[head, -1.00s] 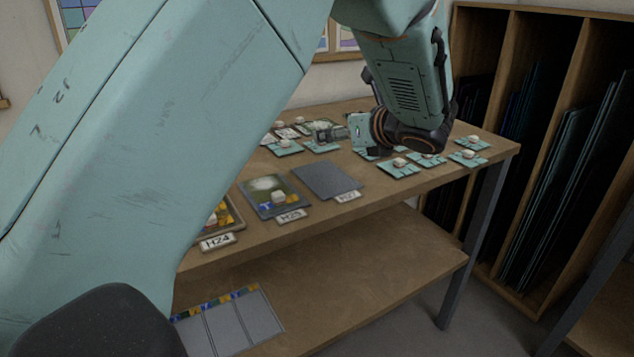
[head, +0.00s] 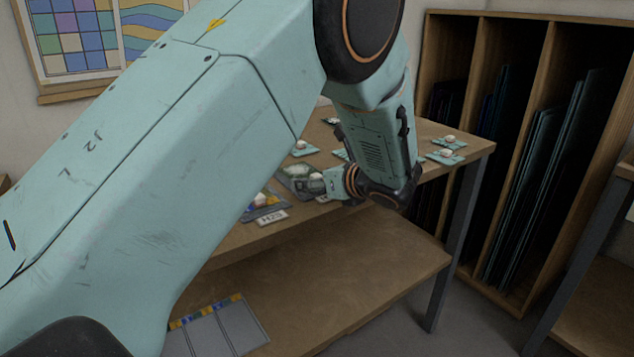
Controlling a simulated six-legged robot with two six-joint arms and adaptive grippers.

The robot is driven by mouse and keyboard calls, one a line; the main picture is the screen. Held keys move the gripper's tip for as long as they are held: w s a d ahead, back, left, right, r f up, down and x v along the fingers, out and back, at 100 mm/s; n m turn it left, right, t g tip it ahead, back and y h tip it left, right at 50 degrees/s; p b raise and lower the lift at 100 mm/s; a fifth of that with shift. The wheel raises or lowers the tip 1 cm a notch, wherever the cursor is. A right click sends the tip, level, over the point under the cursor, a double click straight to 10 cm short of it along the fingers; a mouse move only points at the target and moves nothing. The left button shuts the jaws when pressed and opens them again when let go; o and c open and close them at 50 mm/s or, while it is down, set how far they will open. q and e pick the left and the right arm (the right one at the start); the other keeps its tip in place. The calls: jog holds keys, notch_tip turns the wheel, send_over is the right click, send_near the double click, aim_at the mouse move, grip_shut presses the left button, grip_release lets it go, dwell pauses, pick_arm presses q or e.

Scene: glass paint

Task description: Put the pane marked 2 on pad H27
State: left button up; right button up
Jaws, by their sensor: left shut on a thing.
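The pane is over the place of pad H27, at the right end of the row of pads. I cannot tell whether it touches the pad. The pane's number cannot be read. Pad H27 is mostly hidden by the pane and the gripper; only a sliver of its white label (head: 322,199) shows. My right gripper is not in view.
Pad H25, with its label (head: 272,218), lies just left, carrying a pane with a white knob (head: 261,199). Teal panes with white knobs (head: 446,155) lie on the table's far right. A lower shelf (head: 340,275) holds grey strips (head: 218,333). A wooden rack (head: 535,40) stands right.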

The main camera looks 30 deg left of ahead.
pick_arm(q)
jog(key=shift+w+d+f, duration=0.15)
jog(key=shift+w+d, duration=0.05)
jog(key=shift+w, duration=0.05)
jog(key=shift+s+a, duration=0.15)
jog(key=shift+s, duration=0.2)
jog(key=o, duration=1)
jog(key=shift+f, duration=0.1)
jog(key=o, duration=0.3)
jog(key=shift+w+f, duration=0.1)
jog(key=shift+w, duration=0.15)
jog(key=shift+o, duration=0.4)
jog(key=shift+s, duration=0.2)
jog(key=shift+r, duration=0.2)
